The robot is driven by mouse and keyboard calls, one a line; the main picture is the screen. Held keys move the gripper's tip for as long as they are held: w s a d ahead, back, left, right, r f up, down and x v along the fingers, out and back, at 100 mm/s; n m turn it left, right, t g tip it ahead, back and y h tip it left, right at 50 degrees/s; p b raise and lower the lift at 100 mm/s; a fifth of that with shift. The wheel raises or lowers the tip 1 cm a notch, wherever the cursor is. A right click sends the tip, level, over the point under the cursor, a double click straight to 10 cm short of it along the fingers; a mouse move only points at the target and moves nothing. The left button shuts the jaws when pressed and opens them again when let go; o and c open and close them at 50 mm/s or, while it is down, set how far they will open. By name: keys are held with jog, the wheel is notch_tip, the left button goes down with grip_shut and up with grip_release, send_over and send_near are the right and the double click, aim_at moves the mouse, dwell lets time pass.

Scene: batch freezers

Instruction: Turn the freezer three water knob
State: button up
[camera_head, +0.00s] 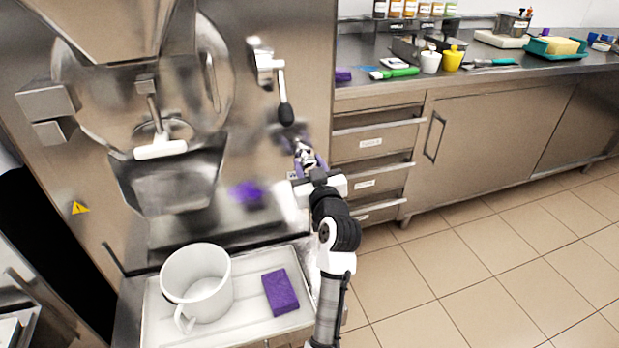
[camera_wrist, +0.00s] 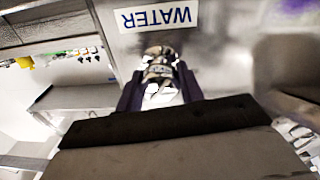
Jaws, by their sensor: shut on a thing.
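The freezer (camera_head: 270,190) is a tall steel machine at the left in the head view. The fingers partly hide the knob. I cannot tell how far the knob is turned.
A black-tipped lever (camera_head: 285,112) hangs just above my gripper. A white tray (camera_head: 150,315) below holds a white pitcher (camera_head: 198,285) and a purple sponge (camera_head: 280,292). A drawer counter (camera_head: 372,122) stands close on the right. The tiled floor (camera_head: 470,240) is clear.

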jog(key=shift+n+b, duration=0.95)
jog(key=shift+n, duration=0.15)
jog(key=o, duration=1)
